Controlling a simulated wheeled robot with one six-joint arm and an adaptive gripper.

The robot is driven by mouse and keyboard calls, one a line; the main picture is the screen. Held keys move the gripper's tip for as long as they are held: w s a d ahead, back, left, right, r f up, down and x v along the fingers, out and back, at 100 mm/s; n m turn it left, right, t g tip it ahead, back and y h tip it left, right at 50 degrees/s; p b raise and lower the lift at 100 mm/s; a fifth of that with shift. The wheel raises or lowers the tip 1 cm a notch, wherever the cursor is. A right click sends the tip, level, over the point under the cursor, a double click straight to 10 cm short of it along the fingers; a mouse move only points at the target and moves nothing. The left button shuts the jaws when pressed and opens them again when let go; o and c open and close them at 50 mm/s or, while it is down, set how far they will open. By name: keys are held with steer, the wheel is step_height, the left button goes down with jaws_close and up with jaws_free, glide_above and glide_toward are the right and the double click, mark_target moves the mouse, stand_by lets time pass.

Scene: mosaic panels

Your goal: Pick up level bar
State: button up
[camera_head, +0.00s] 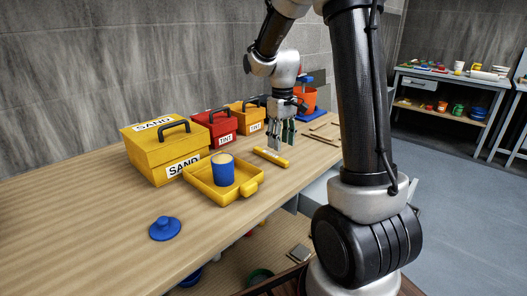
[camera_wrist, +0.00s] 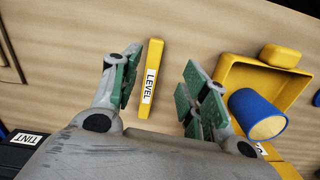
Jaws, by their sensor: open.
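The level bar is a yellow bar (camera_head: 271,157) with a white label, lying flat on the wooden workbench (camera_head: 110,235) to the right of the yellow tray. In the wrist view the level bar (camera_wrist: 151,79) shows its "LEVEL" label and lies between the two fingers in the picture, nearer the left one. My gripper (camera_head: 283,142) is over the bench just beyond and above the bar. In the wrist view my gripper (camera_wrist: 160,90) is open with green pads, and nothing is held. I cannot tell its exact height above the bar.
A yellow tray (camera_head: 247,189) with a blue cup (camera_head: 223,171) stands left of the bar. Behind are the yellow SAND box (camera_head: 150,155), a red TINT box (camera_head: 208,128) and an orange one (camera_head: 243,117). A blue knobbed lid (camera_head: 165,229) lies in front.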

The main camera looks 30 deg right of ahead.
mark_target(280, 159)
steer(key=shift+w+r+n, duration=0.3)
steer(key=shift+w+r, duration=0.05)
steer(key=shift+w, duration=0.25)
steer(key=shift+f, duration=0.15)
steer(key=shift+s+f, duration=0.1)
steer(key=shift+f, duration=0.2)
steer(key=f, duration=0.7)
steer(key=shift+d, duration=0.25)
jaws_close()
